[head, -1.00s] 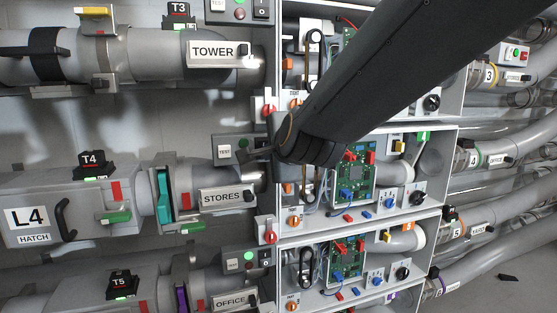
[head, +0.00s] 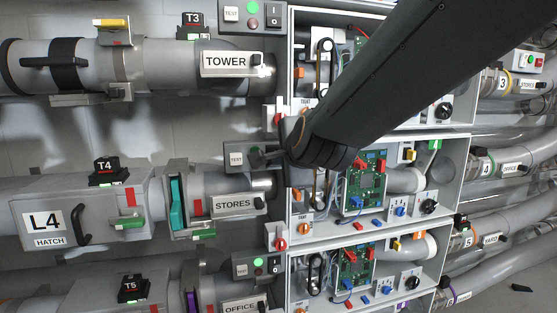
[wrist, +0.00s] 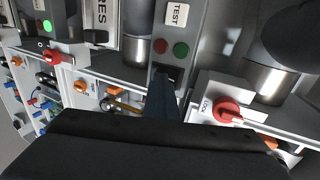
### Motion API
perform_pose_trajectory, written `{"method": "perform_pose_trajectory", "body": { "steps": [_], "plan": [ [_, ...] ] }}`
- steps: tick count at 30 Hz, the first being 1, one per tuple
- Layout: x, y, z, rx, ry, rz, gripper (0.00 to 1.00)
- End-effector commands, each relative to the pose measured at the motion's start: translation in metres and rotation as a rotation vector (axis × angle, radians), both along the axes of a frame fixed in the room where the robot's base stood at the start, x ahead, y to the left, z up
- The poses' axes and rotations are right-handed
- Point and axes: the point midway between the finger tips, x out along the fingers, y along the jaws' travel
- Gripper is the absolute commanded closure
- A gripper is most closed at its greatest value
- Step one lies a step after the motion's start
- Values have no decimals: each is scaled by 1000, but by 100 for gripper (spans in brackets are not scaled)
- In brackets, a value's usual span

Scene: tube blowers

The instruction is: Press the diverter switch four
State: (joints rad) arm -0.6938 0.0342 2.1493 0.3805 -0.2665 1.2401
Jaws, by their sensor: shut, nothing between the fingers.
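The row-four control panel (head: 234,157), beside the STORES label (head: 233,205), carries a TEST button. In the wrist view this panel (wrist: 187,22) shows the TEST button (wrist: 177,13) and red and green round lamps. My gripper (head: 262,157) is shut and empty. Its tip (wrist: 165,78) is over the panel end past the lamps. The neighbouring panels have a black rocker switch (head: 273,14) at that spot; on row four my gripper covers it. No label reading diverter is legible, and I cannot tell whether the tip touches the panel.
A red LOCK knob (wrist: 228,112) on a grey box is close to my gripper in the wrist view. Open cabinet shelves (head: 377,235) with circuit boards and knobs stand to the right. Grey tubes (head: 190,65) run left of the panels.

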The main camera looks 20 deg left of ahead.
Motion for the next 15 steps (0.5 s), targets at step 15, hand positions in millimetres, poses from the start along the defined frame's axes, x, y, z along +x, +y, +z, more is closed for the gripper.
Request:
{"method": "perform_pose_trajectory", "body": {
  "steps": [15],
  "plan": [
    [-50, -44, 3, 2, -3, -5, 100]
  ]
}}
